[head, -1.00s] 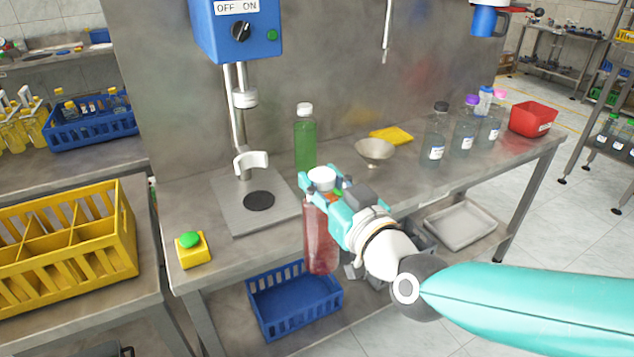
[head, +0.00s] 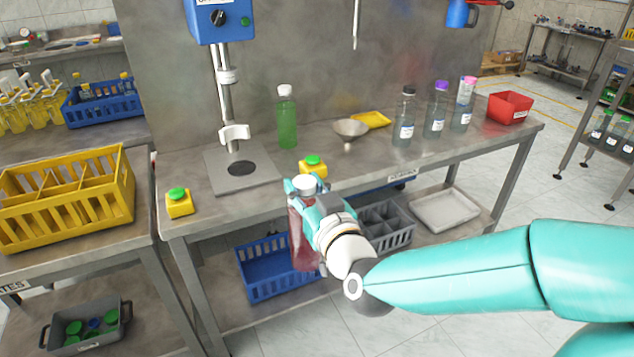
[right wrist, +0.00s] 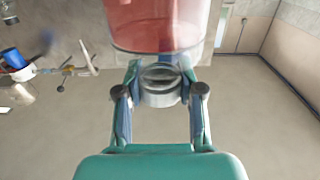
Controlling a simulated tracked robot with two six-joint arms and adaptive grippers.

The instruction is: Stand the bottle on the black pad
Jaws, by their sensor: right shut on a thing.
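A bottle of red liquid (head: 303,238) with a white cap hangs roughly upright in my right gripper (head: 309,188), in front of the bench's front edge. The gripper is shut on it near the neck, just below the cap. In the right wrist view the red bottle (right wrist: 160,25) fills the top, beyond the fingers (right wrist: 160,75). The black pad (head: 241,169) is a bare dark disc on the grey base plate (head: 215,180) of the capping machine, left of and behind the bottle. My left gripper is not in view.
Yellow boxes with green buttons stand left (head: 180,206) and right (head: 312,168) of the plate. A green bottle (head: 287,125) stands behind it. The capper's white fork (head: 234,133) overhangs the plate's back. A blue crate (head: 262,285) sits on the lower shelf.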

